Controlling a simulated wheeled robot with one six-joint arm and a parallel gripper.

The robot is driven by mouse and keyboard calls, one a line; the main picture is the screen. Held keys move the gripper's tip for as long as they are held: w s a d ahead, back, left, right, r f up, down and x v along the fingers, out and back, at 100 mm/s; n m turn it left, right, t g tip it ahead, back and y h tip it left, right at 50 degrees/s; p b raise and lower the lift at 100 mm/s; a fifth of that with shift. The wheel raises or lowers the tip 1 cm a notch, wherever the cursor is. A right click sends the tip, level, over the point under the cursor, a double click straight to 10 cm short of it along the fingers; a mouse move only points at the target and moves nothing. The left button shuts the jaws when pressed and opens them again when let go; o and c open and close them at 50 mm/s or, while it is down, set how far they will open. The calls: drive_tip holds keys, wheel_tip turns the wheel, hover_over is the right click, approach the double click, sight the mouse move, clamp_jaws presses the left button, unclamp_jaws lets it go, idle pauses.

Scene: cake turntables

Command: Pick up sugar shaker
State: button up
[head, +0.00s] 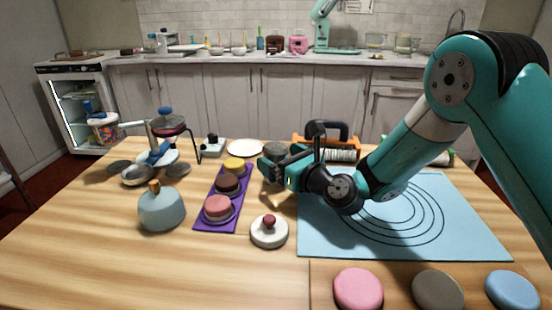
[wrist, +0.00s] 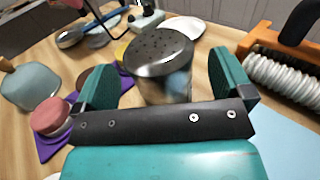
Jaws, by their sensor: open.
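The sugar shaker (wrist: 163,52) is a metal cylinder with a perforated domed top. In the wrist view it stands upright between and just beyond the two teal fingers of my gripper (wrist: 163,82), with a gap on each side. In the head view the shaker (head: 273,151) shows at the far side of my gripper (head: 276,176), which partly hides its lower body. My gripper is open and holds nothing. I cannot tell whether the fingers reach around the shaker's sides.
A purple mat (head: 207,217) with small cakes lies left of the shaker. A white plate (head: 245,147) is behind it. An orange-framed tool with a black handle (head: 327,142) stands to the right. A blue mat (head: 469,240) lies under my arm.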

drive_tip(key=shift+x, duration=1.1)
drive_tip(key=c, duration=1.1)
drive_tip(key=shift+c, duration=0.2)
drive_tip(key=shift+r, duration=0.1)
wheel_tip(320, 180, up, 20)
drive_tip(key=p, duration=0.5)
